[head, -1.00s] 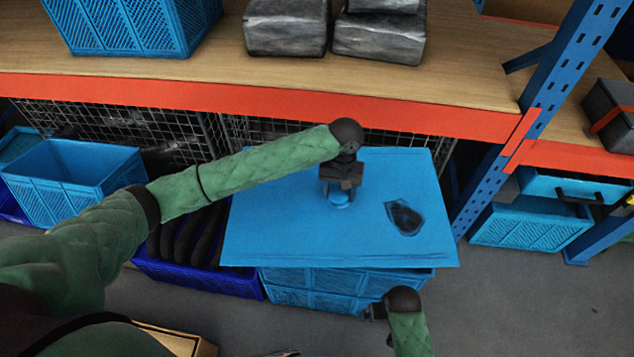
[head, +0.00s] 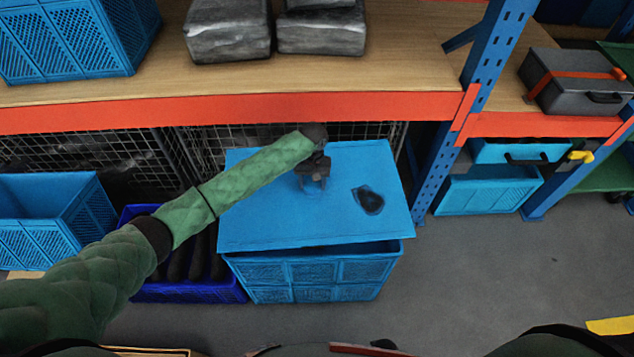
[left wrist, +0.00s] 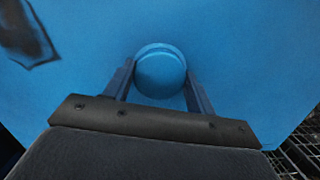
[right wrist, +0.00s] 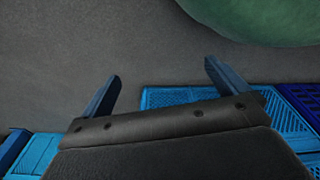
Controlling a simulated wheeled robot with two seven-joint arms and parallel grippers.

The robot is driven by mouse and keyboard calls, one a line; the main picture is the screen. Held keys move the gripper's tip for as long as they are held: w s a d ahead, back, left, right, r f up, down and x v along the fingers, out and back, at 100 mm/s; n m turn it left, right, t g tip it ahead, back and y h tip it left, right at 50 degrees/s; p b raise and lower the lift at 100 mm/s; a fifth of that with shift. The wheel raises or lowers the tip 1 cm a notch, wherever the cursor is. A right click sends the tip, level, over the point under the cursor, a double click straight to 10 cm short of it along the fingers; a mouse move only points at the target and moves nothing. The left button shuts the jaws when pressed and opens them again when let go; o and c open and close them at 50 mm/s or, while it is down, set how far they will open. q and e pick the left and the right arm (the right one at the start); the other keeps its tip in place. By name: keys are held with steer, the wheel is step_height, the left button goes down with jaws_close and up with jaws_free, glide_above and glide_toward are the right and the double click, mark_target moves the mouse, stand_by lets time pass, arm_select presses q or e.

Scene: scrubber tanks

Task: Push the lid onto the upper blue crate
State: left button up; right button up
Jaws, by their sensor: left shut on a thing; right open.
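The flat blue lid (head: 265,220) lies over the upper blue crate (head: 310,270), slightly askew to it. A dark gap shows under its front edge towards the right, and its right front corner juts past the crate. My left gripper (head: 313,182) is above the lid's middle, shut on its round blue knob (left wrist: 160,75). The lid has a dark patch (head: 368,200) right of the gripper. The lid hides the crate's inside and back rim. My right gripper (right wrist: 161,72) is open and empty in the right wrist view, over grey floor; I cannot make it out in the head view.
The upper crate stands on another blue crate (head: 310,294). A dark blue crate (head: 190,291) with black items is at its left. A shelf with an orange beam (head: 230,105) runs behind, and a blue post (head: 455,130) stands right.

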mark_target(311, 182)
arm_select(q)
steer(key=shift+w+a+f, duration=0.1)
steer(key=shift+w+a, duration=0.05)
steer(key=shift+w, duration=0.05)
steer(key=shift+w+f+m, duration=0.1)
steer(key=shift+m, duration=0.3)
steer(key=shift+f+b, duration=0.65)
steer(key=shift+b, duration=0.15)
steer(key=shift+f+b, duration=0.75)
steer(key=shift+b, duration=0.05)
steer(key=shift+f+b, duration=0.8)
steer(key=shift+b, duration=0.1)
steer(key=shift+f, duration=0.7)
arm_select(e)
steer(key=w+a+r, duration=0.3)
steer(key=w+r, duration=0.2)
steer(key=r, duration=0.4)
steer(key=shift+a+r+y, duration=0.15)
steer(key=shift+a+y, duration=0.15)
steer(key=shift+a, duration=0.1)
